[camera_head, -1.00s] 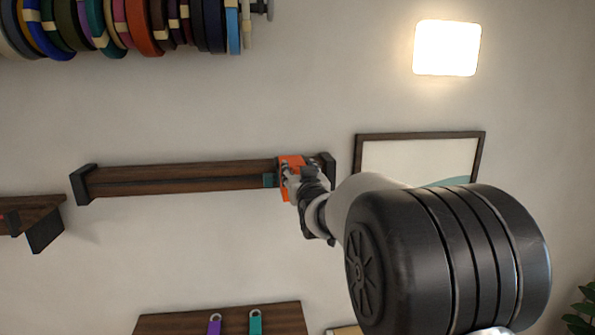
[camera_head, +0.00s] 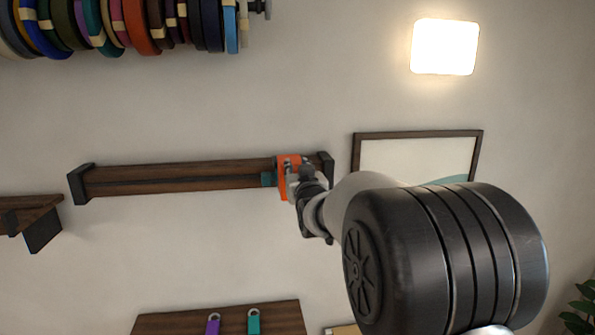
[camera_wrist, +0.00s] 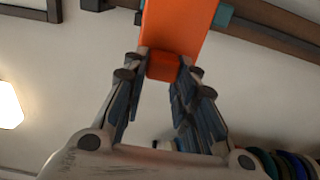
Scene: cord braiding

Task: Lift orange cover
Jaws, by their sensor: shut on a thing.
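The orange cover (camera_head: 282,180) sits across the wooden rail on the wall, near its right end. In the wrist view the cover (camera_wrist: 180,24) is a broad orange band with a small block-like tab (camera_wrist: 163,66) at its near end. My gripper (camera_head: 296,178) is at the cover's right side in the head view. In the wrist view my gripper (camera_wrist: 161,72) is shut on the tab, one finger at each side. A teal piece (camera_head: 267,180) shows at the cover's left edge. My gripper hides part of the cover.
The wooden rail (camera_head: 180,179) has dark end brackets. A framed picture (camera_head: 416,157) hangs to the right and a lit lamp (camera_head: 444,47) above. Coloured cord rolls (camera_head: 120,25) hang at upper left. A board with purple and teal straps (camera_head: 225,318) is below.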

